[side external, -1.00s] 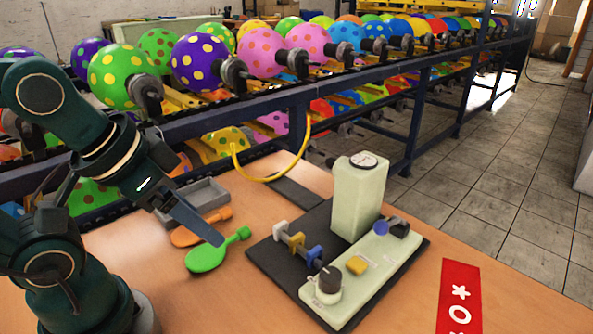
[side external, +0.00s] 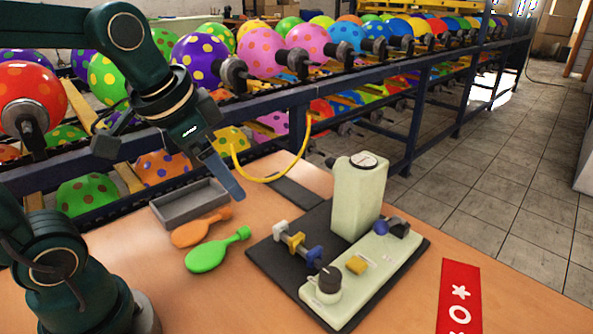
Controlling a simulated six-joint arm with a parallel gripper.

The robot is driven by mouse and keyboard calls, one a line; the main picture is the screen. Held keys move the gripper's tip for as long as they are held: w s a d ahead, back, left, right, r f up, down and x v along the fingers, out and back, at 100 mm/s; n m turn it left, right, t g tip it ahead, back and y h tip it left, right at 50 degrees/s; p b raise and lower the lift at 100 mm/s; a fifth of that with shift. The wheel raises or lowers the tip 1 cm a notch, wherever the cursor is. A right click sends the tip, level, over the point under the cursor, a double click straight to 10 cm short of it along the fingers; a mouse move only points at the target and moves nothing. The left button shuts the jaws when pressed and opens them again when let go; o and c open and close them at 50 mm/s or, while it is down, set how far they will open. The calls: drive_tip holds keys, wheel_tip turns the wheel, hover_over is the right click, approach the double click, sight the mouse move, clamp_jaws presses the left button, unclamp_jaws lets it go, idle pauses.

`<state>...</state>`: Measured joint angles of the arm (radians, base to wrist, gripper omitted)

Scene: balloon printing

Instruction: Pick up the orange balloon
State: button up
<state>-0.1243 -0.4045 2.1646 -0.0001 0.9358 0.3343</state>
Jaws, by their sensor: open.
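The orange balloon (side external: 196,230) lies flat and uninflated on the wooden table, its neck pointing up and to the right. The green balloon (side external: 213,252) lies just in front of it, also flat. My gripper (side external: 232,192) is in the air above and behind the neck of the orange balloon, pointing down and to the right. It is open and holds nothing that I can see. From this side one finger hides the other.
A grey tray (side external: 165,216) sits behind the orange balloon. A machine with a pale green tank (side external: 357,200) stands on a black base (side external: 270,262) to the right. Behind is a blue rack (side external: 262,108) of inflated dotted balloons. A red card (side external: 459,290) lies at front right.

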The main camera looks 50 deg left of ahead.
drive_tip(key=w+a+f+g, duration=0.35)
drive_tip(key=w+a, duration=0.25)
drive_tip(key=a, duration=0.2)
drive_tip(key=n+g, duration=0.2)
hover_over(222, 210)
drive_tip(key=shift+h, duration=0.3)
wheel_tip(222, 210, down, 10)
drive_tip(key=shift+f, duration=2.45)
clamp_jaws()
